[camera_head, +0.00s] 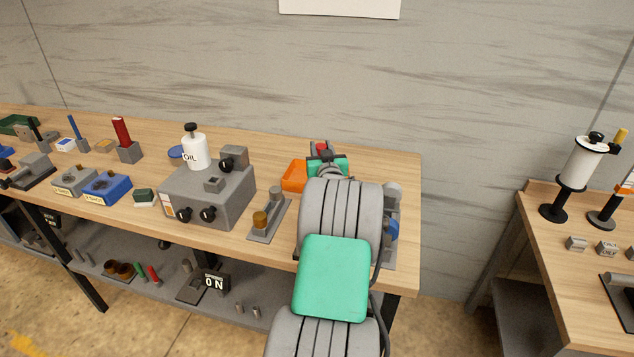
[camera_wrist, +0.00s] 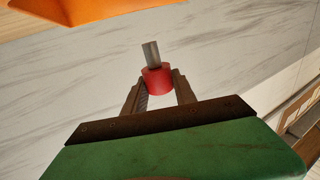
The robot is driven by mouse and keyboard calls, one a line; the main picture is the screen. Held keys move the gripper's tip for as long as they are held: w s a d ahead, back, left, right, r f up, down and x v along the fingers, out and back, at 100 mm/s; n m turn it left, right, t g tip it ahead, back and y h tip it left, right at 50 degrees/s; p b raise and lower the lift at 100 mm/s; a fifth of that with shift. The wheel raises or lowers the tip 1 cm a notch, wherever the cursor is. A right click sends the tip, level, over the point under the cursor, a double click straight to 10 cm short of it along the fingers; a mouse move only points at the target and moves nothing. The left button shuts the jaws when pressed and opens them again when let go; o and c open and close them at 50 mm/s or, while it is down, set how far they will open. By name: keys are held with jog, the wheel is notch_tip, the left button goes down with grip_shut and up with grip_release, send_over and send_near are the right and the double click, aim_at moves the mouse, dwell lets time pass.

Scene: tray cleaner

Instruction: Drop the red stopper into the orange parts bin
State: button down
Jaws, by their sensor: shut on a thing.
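My gripper (camera_wrist: 159,93) is shut on the red stopper (camera_wrist: 157,81), which shows in the wrist view as a red cylinder with a thinner grey stem. The stopper is also a small red spot in the head view (camera_head: 321,146), by the gripper's fingers. The orange parts bin (camera_head: 294,176) stands on the bench just left of my gripper, partly hidden by my arm. Its orange edge also shows at the top left of the wrist view (camera_wrist: 75,8). The stopper is apart from the bin in the wrist view. The bin's inside is not visible.
A grey control box (camera_head: 208,195) with a white oil bottle (camera_head: 195,152) stands left of the bin. A grey fixture with a brass cylinder (camera_head: 260,221) is nearer the front edge. A blue and grey device (camera_head: 393,229) is partly hidden behind my arm. The bench's back right corner is clear.

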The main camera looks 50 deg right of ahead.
notch_tip(320, 180, down, 2)
jog(key=shift+f, duration=0.2)
jog(key=shift+w, duration=0.1)
jog(key=c, duration=0.9)
grip_release()
jog(key=shift+r, duration=0.1)
